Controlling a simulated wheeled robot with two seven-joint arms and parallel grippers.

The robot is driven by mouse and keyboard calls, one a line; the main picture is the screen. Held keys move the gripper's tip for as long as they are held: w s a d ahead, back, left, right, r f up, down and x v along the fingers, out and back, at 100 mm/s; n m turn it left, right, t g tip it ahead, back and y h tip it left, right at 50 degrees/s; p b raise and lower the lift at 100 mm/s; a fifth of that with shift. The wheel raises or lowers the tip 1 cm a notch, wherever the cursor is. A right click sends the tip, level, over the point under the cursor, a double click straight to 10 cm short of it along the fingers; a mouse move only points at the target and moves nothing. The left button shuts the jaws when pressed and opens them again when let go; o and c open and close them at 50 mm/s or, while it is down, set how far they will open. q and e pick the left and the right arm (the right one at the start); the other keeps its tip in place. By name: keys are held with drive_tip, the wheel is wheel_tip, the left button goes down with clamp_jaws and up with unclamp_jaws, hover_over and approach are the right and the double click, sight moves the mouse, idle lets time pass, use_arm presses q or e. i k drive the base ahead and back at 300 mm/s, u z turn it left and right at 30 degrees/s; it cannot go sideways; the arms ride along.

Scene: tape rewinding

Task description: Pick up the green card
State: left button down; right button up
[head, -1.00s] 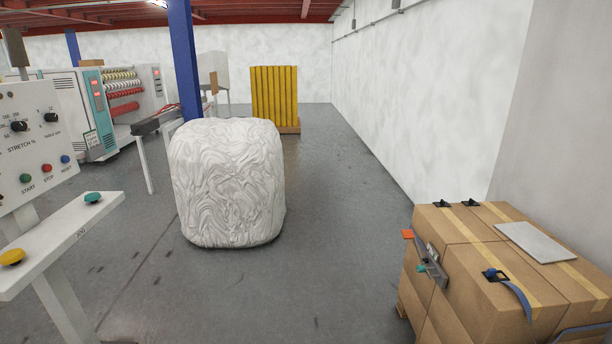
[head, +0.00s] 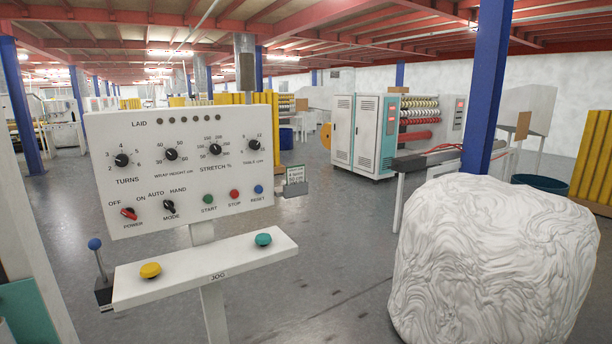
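A small pale grey-green card (head: 295,174) with printed lines stands at the right edge of the control panel (head: 185,165), in or against a dark holder. Its print is too small to read fully. I cannot tell how it is held there. Neither of my grippers is in view.
The panel stands on a white post above a shelf (head: 205,268) with a yellow and a green button. A lever with a blue knob (head: 95,244) is at its left. A large white wrapped bale (head: 490,265) fills the lower right. Grey floor (head: 340,250) lies clear between them.

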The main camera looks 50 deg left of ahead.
sight(296, 174)
drive_tip(key=u, duration=0.5)
drive_tip(key=i, duration=1.35)
drive_tip(key=u, duration=2.05)
drive_tip(key=i, duration=1.05)
drive_tip(key=u, duration=0.9)
